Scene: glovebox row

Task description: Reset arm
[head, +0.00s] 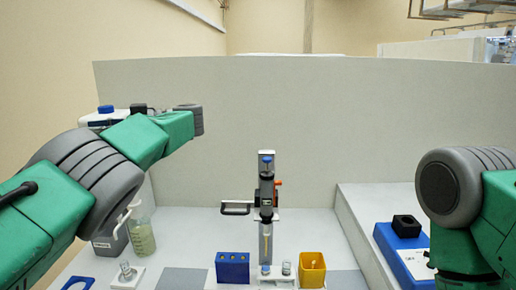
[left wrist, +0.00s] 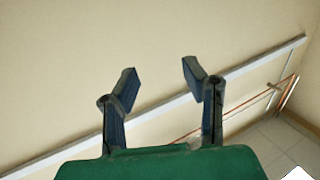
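My left arm (head: 110,160) comes in from the left in the head view, raised above the bench. Its gripper does not show in the head view. In the left wrist view my left gripper (left wrist: 158,80) is open, with its two fingers wide apart and nothing between them. My right arm (head: 465,200) stands at the right edge of the head view. My right gripper is out of view.
A dispenser stand (head: 266,205) stands mid-bench. Around it are a blue rack (head: 232,268), a yellow container (head: 312,269), a bottle (head: 141,236) at left and a blue-and-white device (head: 402,250) at right. A grey panel (head: 290,120) closes the back.

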